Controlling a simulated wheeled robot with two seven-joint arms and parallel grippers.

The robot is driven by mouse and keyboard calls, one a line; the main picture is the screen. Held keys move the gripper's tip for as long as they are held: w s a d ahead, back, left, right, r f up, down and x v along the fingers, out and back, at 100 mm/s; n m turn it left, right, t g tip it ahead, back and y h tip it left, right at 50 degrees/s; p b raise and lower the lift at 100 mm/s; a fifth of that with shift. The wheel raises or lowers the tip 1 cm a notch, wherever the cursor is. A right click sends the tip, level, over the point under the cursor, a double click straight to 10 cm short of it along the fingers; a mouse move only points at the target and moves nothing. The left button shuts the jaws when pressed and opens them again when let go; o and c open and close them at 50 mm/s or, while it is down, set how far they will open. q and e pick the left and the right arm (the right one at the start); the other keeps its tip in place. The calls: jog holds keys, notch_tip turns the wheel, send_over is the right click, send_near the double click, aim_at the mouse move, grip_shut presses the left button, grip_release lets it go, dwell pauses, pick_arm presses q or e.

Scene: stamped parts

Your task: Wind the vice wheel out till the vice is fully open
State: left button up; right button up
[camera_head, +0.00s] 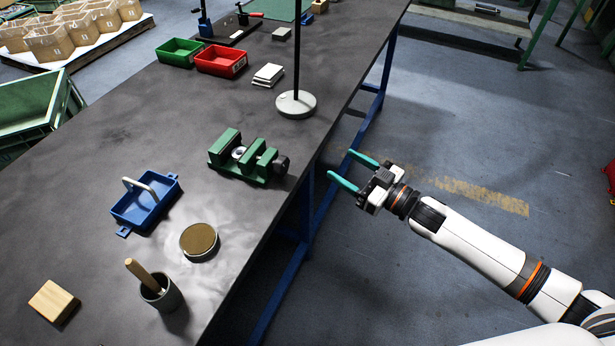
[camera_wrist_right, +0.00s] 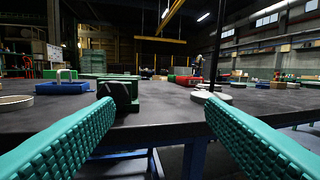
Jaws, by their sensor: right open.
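The green vice (camera_head: 243,157) stands on the dark table near its right edge in the head view. Its dark wheel (camera_head: 281,165) is on the right end, facing the table edge. A gap shows between its jaws, with a pale round part in it. In the right wrist view the vice (camera_wrist_right: 122,88) is ahead, left of centre, its wheel end hard to make out. My right gripper (camera_head: 352,170) is open and empty, to the right of the vice, past the table edge and apart from the wheel. Its teal fingers are spread wide. My left gripper is not in view.
A lamp-like stand with a round white base (camera_head: 295,103) is behind the vice. A blue tray (camera_head: 145,203), a round brown-topped disc (camera_head: 198,240), a grey cup (camera_head: 161,293) and a wooden block (camera_head: 52,301) stand nearer. Red (camera_head: 221,62) and green (camera_head: 179,52) bins are farther back.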

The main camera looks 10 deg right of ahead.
notch_tip(320, 180, down, 2)
jog(key=w+d+m+t+h+b, duration=0.2)
jog(key=w+d+m+h, duration=0.15)
jog(key=m, duration=0.85)
jog(key=m+g+y+b, duration=0.5)
jog(key=m+g+y, duration=0.1)
jog(key=m, duration=1.6)
send_near(285, 169)
jog(key=p+x, duration=0.1)
jog(key=x, duration=0.6)
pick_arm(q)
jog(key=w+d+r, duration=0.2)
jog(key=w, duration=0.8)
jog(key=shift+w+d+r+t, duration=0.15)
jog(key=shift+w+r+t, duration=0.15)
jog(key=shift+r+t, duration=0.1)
pick_arm(e)
jog(key=shift+w+a, duration=0.45)
jog(key=shift+a, duration=0.1)
jog(key=shift+c, duration=0.3)
jog(key=c, duration=0.9)
